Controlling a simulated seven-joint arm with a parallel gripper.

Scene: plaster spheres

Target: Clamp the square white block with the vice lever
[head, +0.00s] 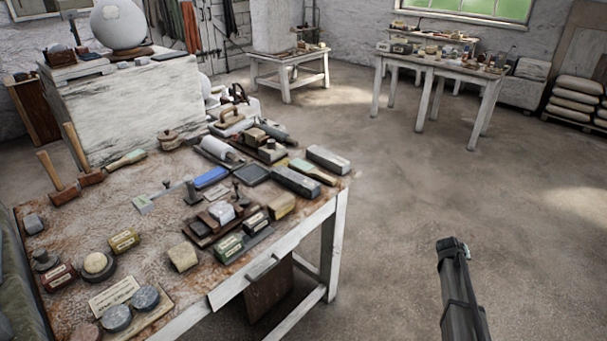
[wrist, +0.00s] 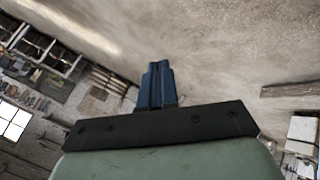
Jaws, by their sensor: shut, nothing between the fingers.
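A small whitish block (head: 222,211) sits on a low brown wooden fixture (head: 200,233) near the table's front right part; this looks like the vice. A thin dark upright piece (head: 237,190) stands just behind the block and may be the lever; it is too small to tell. Whether the jaws touch the block cannot be seen. My gripper (head: 453,244) is out over the floor, right of the table and well apart from the vice. In the wrist view its blue fingers (wrist: 158,84) are together with nothing between them.
The rusty-topped work table (head: 85,215) is crowded with small blocks, tins and tools around the vice. Two mallets (head: 62,190) stand at its left. Grey bars (head: 297,182) lie at its right edge. The floor (head: 400,180) between table and gripper is clear.

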